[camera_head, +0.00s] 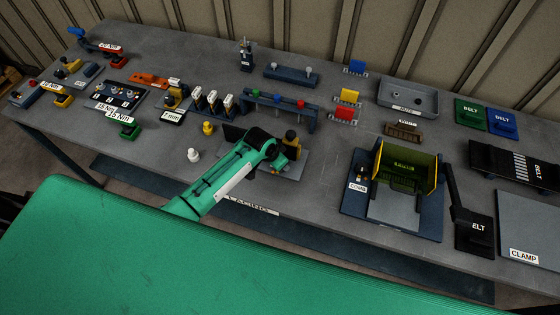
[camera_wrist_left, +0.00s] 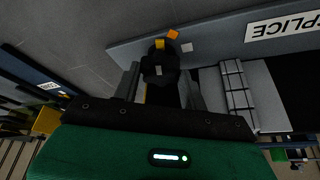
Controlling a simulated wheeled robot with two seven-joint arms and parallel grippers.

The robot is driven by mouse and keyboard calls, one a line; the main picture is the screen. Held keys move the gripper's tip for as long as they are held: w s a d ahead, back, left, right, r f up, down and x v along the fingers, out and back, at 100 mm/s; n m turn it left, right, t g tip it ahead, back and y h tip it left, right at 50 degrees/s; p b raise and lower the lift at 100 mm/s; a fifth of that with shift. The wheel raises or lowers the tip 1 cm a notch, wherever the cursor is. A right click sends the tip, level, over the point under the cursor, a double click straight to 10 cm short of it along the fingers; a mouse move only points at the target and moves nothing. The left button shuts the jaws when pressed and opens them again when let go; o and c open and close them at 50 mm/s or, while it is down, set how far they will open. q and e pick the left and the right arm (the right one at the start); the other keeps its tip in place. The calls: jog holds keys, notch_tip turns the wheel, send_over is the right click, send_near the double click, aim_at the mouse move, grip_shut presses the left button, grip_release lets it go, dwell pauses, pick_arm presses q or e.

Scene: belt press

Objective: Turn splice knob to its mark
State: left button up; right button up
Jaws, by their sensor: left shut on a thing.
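The splice knob (camera_wrist_left: 160,62) is dark and round, and sits between the two fingers of my left gripper (camera_wrist_left: 162,82) in the left wrist view. The gripper is shut on it. I cannot tell for sure which is on the knob. In the head view my left gripper (camera_head: 281,160) reaches over the splice plate (camera_head: 296,173), and the arm covers the knob there. My right gripper is not in view.
A SPLICE label (camera_wrist_left: 285,27) lies by the knob's plate. A black and yellow post (camera_head: 291,138) stands just behind the gripper. A rack with coloured pieces (camera_head: 281,107) is farther back, a guarded yellow press (camera_head: 405,168) to the right. Bare table lies between.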

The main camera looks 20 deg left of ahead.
pick_arm(q)
jog(key=m, duration=0.2)
jog(key=shift+w+a+m+g+h+b, duration=0.1)
jog(key=shift+a+m+g+h+b, duration=0.05)
jog(key=shift+m+g+h+b, duration=0.25)
jog(key=shift+w+m+g+h+b, duration=0.1)
jog(key=shift+m+g+h+b, duration=0.3)
jog(key=shift+m, duration=0.65)
jog(key=shift+m+g+b, duration=0.2)
jog(key=shift+m+b, duration=0.35)
jog(key=shift+m, duration=0.5)
jog(key=o, duration=1)
jog(key=shift+r, duration=0.1)
